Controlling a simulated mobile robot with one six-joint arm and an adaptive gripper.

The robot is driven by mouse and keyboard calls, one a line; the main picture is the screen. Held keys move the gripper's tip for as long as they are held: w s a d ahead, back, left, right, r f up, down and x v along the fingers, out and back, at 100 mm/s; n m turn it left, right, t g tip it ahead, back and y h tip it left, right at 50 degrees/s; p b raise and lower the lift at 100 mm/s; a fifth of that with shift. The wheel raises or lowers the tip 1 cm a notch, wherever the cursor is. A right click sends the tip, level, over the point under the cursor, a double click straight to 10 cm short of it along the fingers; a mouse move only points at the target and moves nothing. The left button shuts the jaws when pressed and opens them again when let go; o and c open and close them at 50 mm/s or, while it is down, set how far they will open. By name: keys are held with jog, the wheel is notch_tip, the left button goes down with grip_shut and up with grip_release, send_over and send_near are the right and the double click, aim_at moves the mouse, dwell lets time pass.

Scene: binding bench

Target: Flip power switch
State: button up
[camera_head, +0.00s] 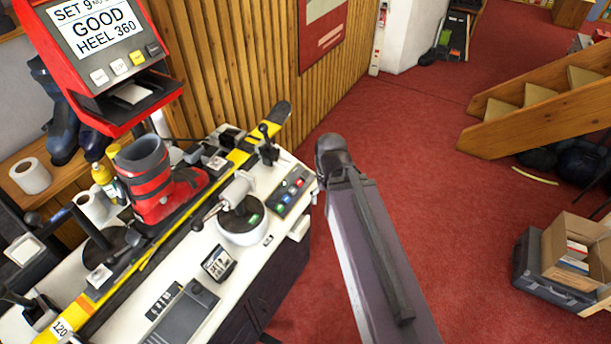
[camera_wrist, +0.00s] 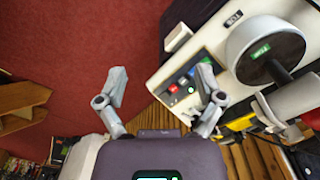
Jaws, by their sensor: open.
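My gripper (camera_wrist: 162,76) is open and empty in the wrist view, with its two grey fingers spread wide. A dark control panel (camera_wrist: 184,84) with red, green and white buttons shows beyond and between the fingers, close to the right finger. The same panel (camera_head: 292,188) sits on the right edge of the white bench in the head view. I cannot tell which control is the power switch; any fine labels are too small to read. In the head view my arm reaches towards the panel, and my fingers are not clearly visible.
The white bench (camera_head: 262,262) holds a red ski boot (camera_head: 152,190) on a yellow ski, a round white device (camera_head: 242,226) with a handle, and black levers. A red display unit (camera_head: 98,58) stands above. Red carpet (camera_head: 410,130) lies open to the right.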

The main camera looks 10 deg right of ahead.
jog(key=shift+w+f, duration=0.1)
jog(key=shift+w, duration=0.1)
jog(key=c, duration=0.7)
jog(key=shift+w+f, duration=0.15)
jog(key=shift+w, duration=0.15)
jog(key=c, duration=0.4)
jog(key=w+f+m+b, duration=0.1)
jog(key=w+b, duration=0.1)
jog(key=w, duration=0.2)
jog(key=w+d+f+m+y+b, duration=0.1)
jog(key=w+f+b, duration=0.1)
jog(key=w, duration=0.2)
jog(key=w+d+f+m+y+b, duration=0.1)
jog(key=w+f+b, duration=0.1)
jog(key=w, duration=0.3)
jog(key=shift+w+f+m, duration=0.1)
jog(key=shift+f+m, duration=0.05)
jog(key=shift+m, duration=0.25)
grip_shut()
jog(key=w+d+f+m+y+b, duration=0.1)
jog(key=w+d+m+b, duration=0.1)
jog(key=w, duration=0.4)
jog(key=w+d+f+m+t+y+b, duration=0.1)
jog(key=w+d+f+m+b, duration=0.1)
jog(key=w, duration=0.5)
jog(key=shift+f+y+b, duration=0.3)
jog(key=shift+y+b, duration=0.1)
jog(key=shift+b, duration=0.1)
jog(key=shift+d, duration=0.1)
